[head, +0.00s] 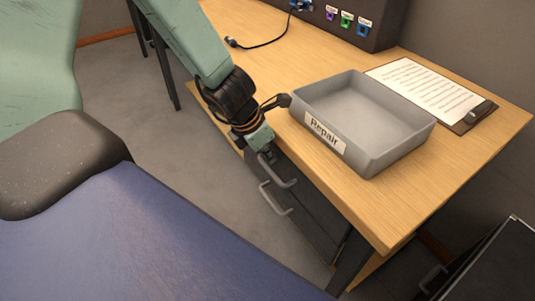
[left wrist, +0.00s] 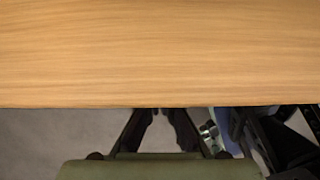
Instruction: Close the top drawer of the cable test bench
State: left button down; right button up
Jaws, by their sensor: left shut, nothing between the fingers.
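The cable test bench (head: 440,175) has a light wood top, and its bare wood and front edge fill the upper part of the left wrist view (left wrist: 160,55). Below the front edge is a dark drawer unit with a grey upper handle (head: 287,182) and a grey lower handle (head: 275,205). How far the top drawer stands out is hard to tell, as my arm covers part of it. My left gripper (head: 266,157) is shut and empty, close to the upper handle; contact cannot be told. Its dark fingers show in the left wrist view (left wrist: 157,117). My right gripper is out of view.
A grey tray (head: 397,153) labelled "Repair" stands on the bench beside my left wrist. A clipboard (head: 432,90) lies behind it. A dark box with coloured sockets (head: 347,20) and a black cable (head: 262,45) are farther back. A dark cabinet (head: 495,265) stands lower right.

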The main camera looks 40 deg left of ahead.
pick_arm(q)
jog(key=shift+w+d+r, duration=0.1)
jog(key=shift+w, duration=0.05)
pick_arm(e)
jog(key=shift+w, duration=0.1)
pick_arm(q)
jog(key=shift+w+r, duration=0.1)
jog(key=shift+w, duration=0.05)
dwell(0.4)
